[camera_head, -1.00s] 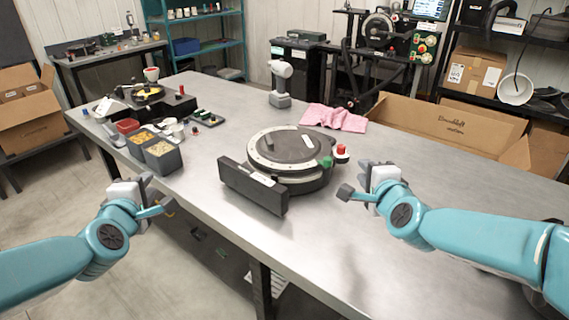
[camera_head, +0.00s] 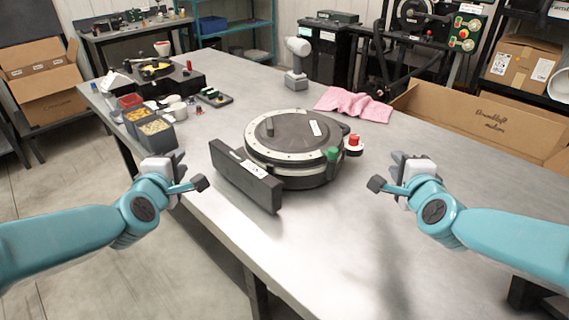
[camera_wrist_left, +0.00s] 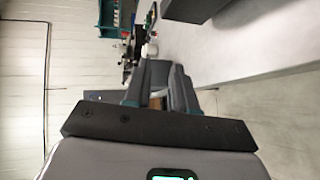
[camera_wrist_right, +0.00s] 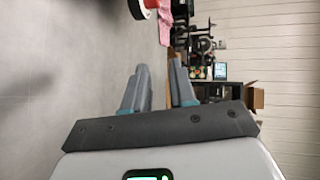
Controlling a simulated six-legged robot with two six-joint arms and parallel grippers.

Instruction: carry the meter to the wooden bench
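The meter (camera_head: 285,170) is a round dark device with a pale ring, a green knob, a red knob and a long black bar across its near left side. It sits on the grey metal table. My left gripper (camera_head: 188,172) is open and empty, just left of the black bar and apart from it. My right gripper (camera_head: 387,170) is open and empty, to the right of the meter and apart from it. The finger gaps show empty in the left wrist view (camera_wrist_left: 160,75) and the right wrist view (camera_wrist_right: 160,80). I cannot make out a wooden bench.
On the metal table (camera_head: 345,240) are grey bins (camera_head: 155,135), a grey handheld tool (camera_head: 297,65) and a pink cloth (camera_head: 353,104). A large open carton (camera_head: 490,120) stands beyond its far right edge. A cluttered side table (camera_head: 130,32) is at back left. Floor is clear at left.

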